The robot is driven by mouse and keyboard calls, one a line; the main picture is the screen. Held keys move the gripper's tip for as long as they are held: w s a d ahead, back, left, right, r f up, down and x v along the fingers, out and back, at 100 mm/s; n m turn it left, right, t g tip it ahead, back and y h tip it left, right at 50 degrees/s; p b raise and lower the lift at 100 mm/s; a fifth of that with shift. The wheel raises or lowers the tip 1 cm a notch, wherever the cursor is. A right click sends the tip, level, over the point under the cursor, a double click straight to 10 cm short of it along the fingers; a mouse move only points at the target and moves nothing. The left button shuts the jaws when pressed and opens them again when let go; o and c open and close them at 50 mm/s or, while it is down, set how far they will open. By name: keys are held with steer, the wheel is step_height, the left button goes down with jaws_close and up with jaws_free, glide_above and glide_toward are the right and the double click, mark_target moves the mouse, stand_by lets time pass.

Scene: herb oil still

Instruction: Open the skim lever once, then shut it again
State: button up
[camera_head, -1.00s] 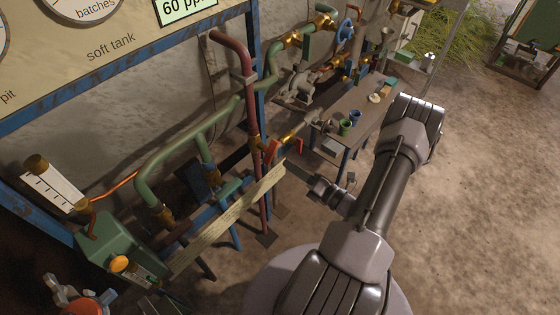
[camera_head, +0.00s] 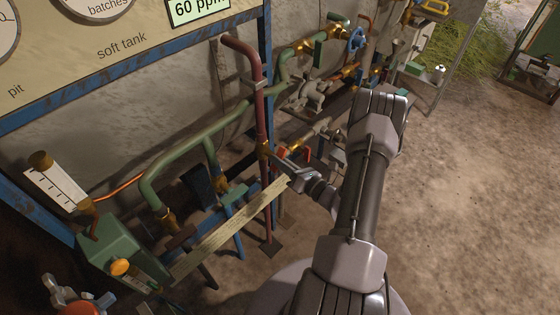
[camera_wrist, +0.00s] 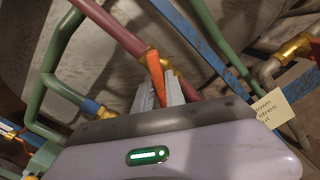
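The skim lever appears to be the orange-red handle (camera_wrist: 156,78) at a brass fitting on the dark red pipe in the wrist view. Its red also shows in the head view (camera_head: 283,153), partly hidden by my gripper. My gripper (camera_wrist: 161,92) has its two grey fingers apart, one on each side of the handle. I see no sure contact between fingers and handle. In the head view my gripper (camera_head: 284,168) reaches left to the red pipe (camera_head: 262,120).
Green pipes (camera_head: 180,150) run left of the red pipe. A wooden plank (camera_head: 230,230) slopes below them. A pale paper tag (camera_wrist: 270,108) hangs close at the right in the wrist view. The dirt floor (camera_head: 470,210) at the right is clear.

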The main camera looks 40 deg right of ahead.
jaws_close()
steer(key=m, duration=0.1)
steer(key=m+p, duration=0.1)
steer(key=shift+r+m, duration=0.25)
steer(key=shift+m, duration=0.05)
steer(key=m+p, duration=0.1)
steer(key=m, duration=0.2)
steer(key=m+p, duration=0.1)
steer(key=m, duration=0.5)
steer(key=shift+f+m, duration=0.25)
steer(key=shift+m, duration=0.05)
steer(key=o, duration=0.9)
jaws_free()
steer(key=shift+s, duration=0.1)
